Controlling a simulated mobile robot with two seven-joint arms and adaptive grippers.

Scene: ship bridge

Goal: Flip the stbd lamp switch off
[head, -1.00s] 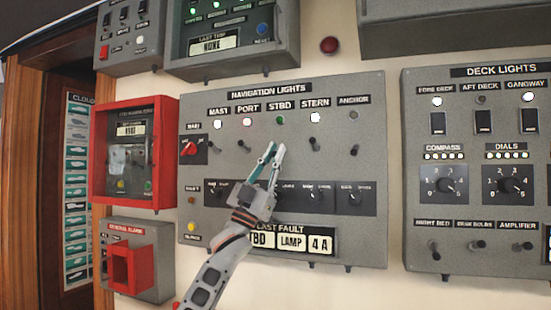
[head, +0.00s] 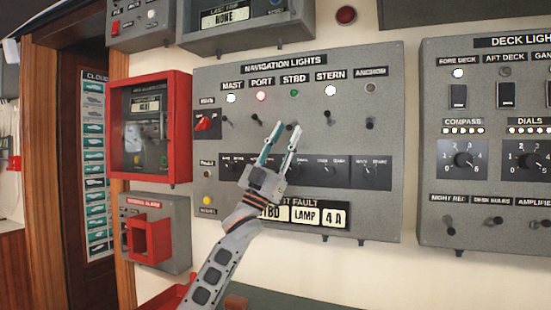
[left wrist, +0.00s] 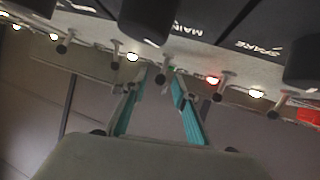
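The navigation lights panel (head: 215,120) is a grey box on the wall. Its STBD lamp (head: 294,93) glows green, above the stbd toggle. My left gripper (head: 286,130) reaches up over the panel, fingers apart, with its tips at the toggle row just below that lamp. In the left wrist view, turned upside down, the stbd toggle (left wrist: 162,79) shows between the open fingertips (left wrist: 157,76). I cannot tell if they touch it. In the head view the fingers partly cover it. My right gripper is not in view.
The port toggle (head: 256,119) and stern toggle (head: 329,118) stand close on either side. A row of dark main/spare knobs (head: 327,171) lies below. The deck lights panel (head: 432,100) is at right; a red box (head: 183,125) and the general alarm (head: 150,238) are at left.

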